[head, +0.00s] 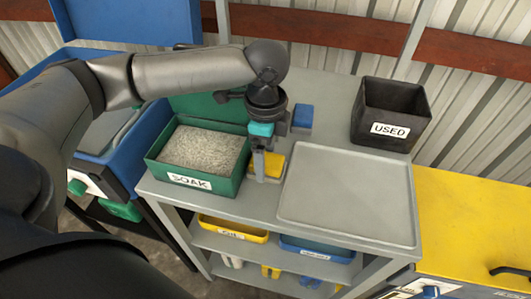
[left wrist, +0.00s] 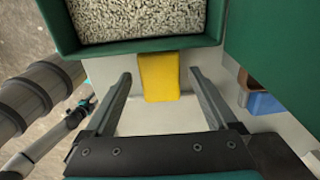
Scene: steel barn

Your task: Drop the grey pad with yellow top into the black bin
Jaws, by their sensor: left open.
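The pad with the yellow top (head: 275,161) sits on the grey cart top, just right of the green SOAK box. In the left wrist view the yellow top (left wrist: 158,80) lies between my finger tips, close to the green box wall. My left gripper (head: 266,167) points down at the pad, its fingers open on either side; it also shows in the left wrist view (left wrist: 160,76). I cannot tell whether a finger touches the pad. Its grey part is mostly hidden. The black bin (head: 409,104), labelled USED, stands upright at the back right of the cart. My right gripper is not in view.
The green SOAK box (head: 228,189) holds pale granules and has its lid raised. A blue-topped block (head: 303,115) stands behind my gripper. A flat grey tray (head: 345,237) fills the cart's right front. A yellow cabinet (head: 470,220) is at the right.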

